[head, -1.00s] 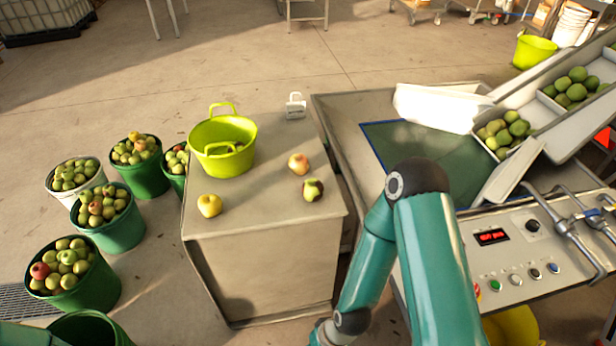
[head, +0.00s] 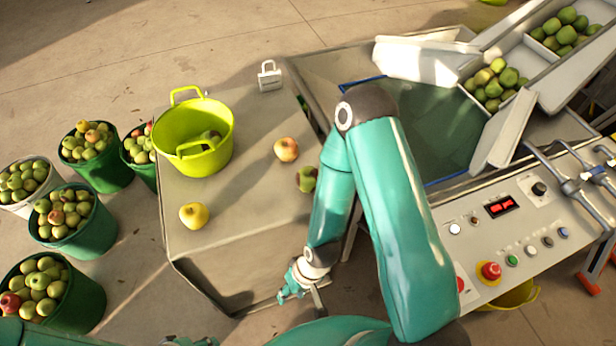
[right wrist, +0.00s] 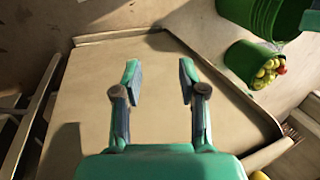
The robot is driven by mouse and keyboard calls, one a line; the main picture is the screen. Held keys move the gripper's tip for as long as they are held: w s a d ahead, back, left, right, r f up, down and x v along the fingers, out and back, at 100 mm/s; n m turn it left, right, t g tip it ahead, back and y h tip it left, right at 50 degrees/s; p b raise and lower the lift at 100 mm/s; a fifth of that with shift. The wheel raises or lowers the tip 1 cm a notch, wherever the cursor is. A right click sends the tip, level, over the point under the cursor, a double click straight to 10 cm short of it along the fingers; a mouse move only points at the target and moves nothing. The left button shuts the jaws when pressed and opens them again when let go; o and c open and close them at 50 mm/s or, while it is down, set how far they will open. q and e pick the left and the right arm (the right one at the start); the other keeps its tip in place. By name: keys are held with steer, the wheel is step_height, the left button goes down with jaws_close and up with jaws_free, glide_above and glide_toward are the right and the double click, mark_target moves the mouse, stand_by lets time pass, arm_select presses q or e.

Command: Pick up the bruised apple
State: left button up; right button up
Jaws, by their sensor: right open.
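An apple with green and dark reddish-brown skin (head: 306,179) lies near the right edge of the grey-beige table (head: 230,255); my right arm partly covers it. A yellow apple (head: 194,215) and a yellow-red apple (head: 286,149) lie apart from it on the same table. My right gripper (head: 291,289) is low, by the table's front side, nearer me than the apples.
Several apple-filled buckets (head: 85,235) stand left. A sorting machine with a control panel (head: 520,235) stands right.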

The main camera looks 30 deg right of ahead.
steer(key=o, duration=0.4)
steer(key=shift+w, duration=0.1)
steer(key=o, duration=0.6)
steer(key=shift+w+a+g, duration=0.1)
steer(key=shift+w+g, duration=0.3)
steer(key=shift+o, duration=0.6)
steer(key=w+d+r+g, duration=0.2)
steer(key=w+d+r, duration=0.1)
steer(key=w, duration=0.2)
steer(key=shift+d+b, duration=0.2)
steer(key=shift+b, duration=0.25)
steer(key=shift+m+g+h, duration=0.3)
steer(key=shift+h, duration=0.6)
steer(key=w+d+r, duration=0.6)
steer(key=shift+w+r+b, duration=0.35)
steer(key=shift+r+b, duration=0.05)
step_height(320, 180, up, 18)
steer(key=m+t+h+b, duration=0.2)
steer(key=t, duration=0.1)
glide_above(309, 173)
steer(key=f, duration=1.1)
steer(key=shift+w, duration=0.3)
steer(key=shift+s+f+p, duration=0.15)
steer(key=shift+f+p, duration=0.25)
steer(key=shift+f, duration=0.9)
steer(key=shift+s+f+p, duration=0.15)
steer(key=shift+f+p, duration=0.2)
steer(key=shift+f, duration=0.95)
